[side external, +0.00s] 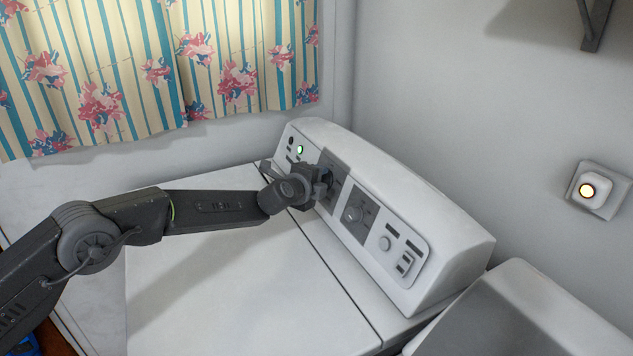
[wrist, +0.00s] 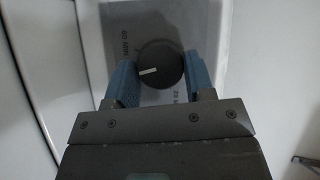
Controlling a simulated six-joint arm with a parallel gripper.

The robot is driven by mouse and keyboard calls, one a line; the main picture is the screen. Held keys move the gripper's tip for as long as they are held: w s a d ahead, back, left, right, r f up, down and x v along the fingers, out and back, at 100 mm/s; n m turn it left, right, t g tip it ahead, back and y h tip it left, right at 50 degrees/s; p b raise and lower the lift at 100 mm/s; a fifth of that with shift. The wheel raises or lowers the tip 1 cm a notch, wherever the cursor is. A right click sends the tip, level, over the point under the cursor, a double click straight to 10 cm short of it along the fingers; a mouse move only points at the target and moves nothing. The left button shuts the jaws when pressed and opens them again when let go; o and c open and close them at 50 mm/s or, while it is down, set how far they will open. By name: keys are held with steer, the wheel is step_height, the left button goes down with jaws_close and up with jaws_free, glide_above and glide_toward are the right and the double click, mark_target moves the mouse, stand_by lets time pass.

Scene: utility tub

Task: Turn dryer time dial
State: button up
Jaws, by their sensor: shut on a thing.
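The dryer's time dial (wrist: 160,62) is a dark round knob with a white pointer line, seen in the wrist view. The pointer aims to the left in that view. My gripper (wrist: 160,78) has one blue-grey finger on each side of the dial and is shut on it. In the side view my gripper (side external: 318,186) is at the dark left dial panel (side external: 338,165) of the dryer's control console (side external: 455,238). There it hides most of the dial. The printing around the dial is only partly readable.
A second dial (side external: 353,213) sits to the right on the console, with a smaller light knob (side external: 386,243) and switches beyond it. A green light (side external: 299,149) glows at the left end. The white dryer top (side external: 240,290) is clear. A flowered curtain (side external: 230,60) hangs behind.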

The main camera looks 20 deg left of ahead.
steer(key=shift+r+n+g, duration=0.1)
steer(key=shift+n+g, duration=0.5)
steer(key=shift+n, duration=0.3)
steer(key=o, duration=0.9)
steer(key=v, duration=1.3)
steer(key=shift+s, duration=0.35)
steer(key=shift+r, duration=0.15)
